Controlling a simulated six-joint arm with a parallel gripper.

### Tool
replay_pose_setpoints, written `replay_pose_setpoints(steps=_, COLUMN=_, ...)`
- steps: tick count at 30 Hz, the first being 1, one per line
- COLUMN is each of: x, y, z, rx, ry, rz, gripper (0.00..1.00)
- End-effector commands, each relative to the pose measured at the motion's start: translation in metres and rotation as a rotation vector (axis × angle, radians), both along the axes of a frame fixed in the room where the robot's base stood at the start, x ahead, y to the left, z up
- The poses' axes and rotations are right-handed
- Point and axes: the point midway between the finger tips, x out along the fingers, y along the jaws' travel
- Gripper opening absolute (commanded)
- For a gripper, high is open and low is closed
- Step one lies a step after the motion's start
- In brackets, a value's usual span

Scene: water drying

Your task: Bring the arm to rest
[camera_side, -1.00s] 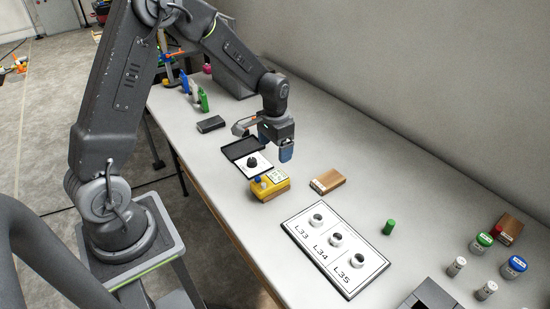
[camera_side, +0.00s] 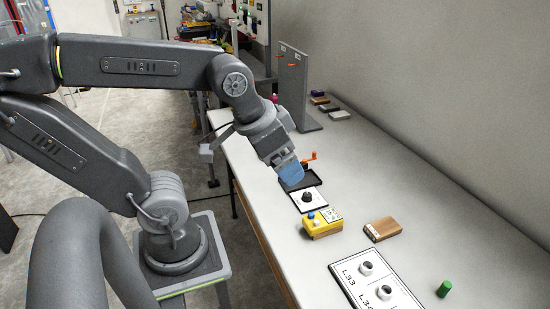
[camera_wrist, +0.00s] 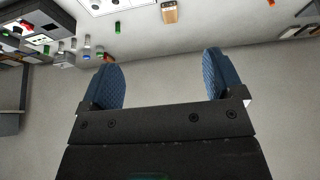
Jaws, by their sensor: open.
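My gripper (camera_side: 290,170) hangs over the left edge of the table (camera_side: 440,208) in the side view, tilted down, near a black tray with a white card. In the wrist view my gripper (camera_wrist: 165,80) shows two blue ribbed fingers spread wide with nothing between them. Part of the gripper's fingers overlaps the tray in the side view, and I cannot tell the gap in height.
A yellow box (camera_side: 322,222) with a blue button, a black knob (camera_side: 307,197) on a white card, a wooden block (camera_side: 383,229), a labelled white board (camera_side: 345,268) and a green cylinder (camera_side: 444,289) stand on the table. A grey upright panel (camera_side: 293,85) stands farther back.

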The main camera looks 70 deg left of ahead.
Motion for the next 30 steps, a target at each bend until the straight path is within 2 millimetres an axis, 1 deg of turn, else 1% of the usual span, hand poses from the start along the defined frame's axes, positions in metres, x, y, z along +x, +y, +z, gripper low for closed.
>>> replay_pose_setpoints(steps=1, x=-0.0060, y=-0.0014, z=0.0010, rx=-0.002, ry=-0.015, rz=-0.002, gripper=0.87)
replay_pose_setpoints(steps=5, x=-0.0118, y=-0.0027, z=0.0007, rx=-0.006, ry=-0.026, rz=-0.002, gripper=0.87)
replay_pose_setpoints(steps=30, x=-0.0112, y=-0.0025, z=0.0011, rx=-0.005, ry=-0.026, rz=-0.001, gripper=0.87)
